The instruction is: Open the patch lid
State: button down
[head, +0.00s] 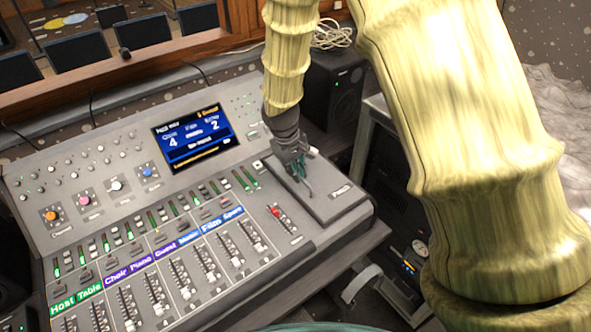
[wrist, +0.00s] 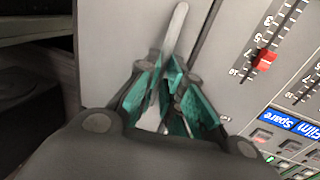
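The patch lid (head: 335,205) is a flat grey panel with a small label at the right end of the mixing console. It lies down flush and looks closed. A pale grey bar handle (wrist: 178,28) runs along it, and its end shows below my gripper in the head view. My gripper (head: 301,174) is down at the lid, with its teal-padded fingers on either side of the handle. In the wrist view the fingertips (wrist: 167,68) are close together with the bar between them, and they look shut on it. The lower part of the handle is partly hidden by the fingers.
The console (head: 130,225) carries faders, knobs and a lit screen (head: 198,138) left of the lid. A red-capped fader (head: 275,212) is close to the lid's left edge. A black speaker (head: 335,88) stands behind. A rack stands right of the console.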

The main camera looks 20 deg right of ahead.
jog(key=shift+d, duration=0.15)
jog(key=p, duration=0.1)
send_over(330, 164)
dwell(0.3)
jog(key=c, duration=1.5)
grip_release()
jog(key=shift+c, duration=0.2)
notch_tip(330, 164, up, 12)
jog(key=a, duration=0.2)
jog(key=shift+s, duration=0.35)
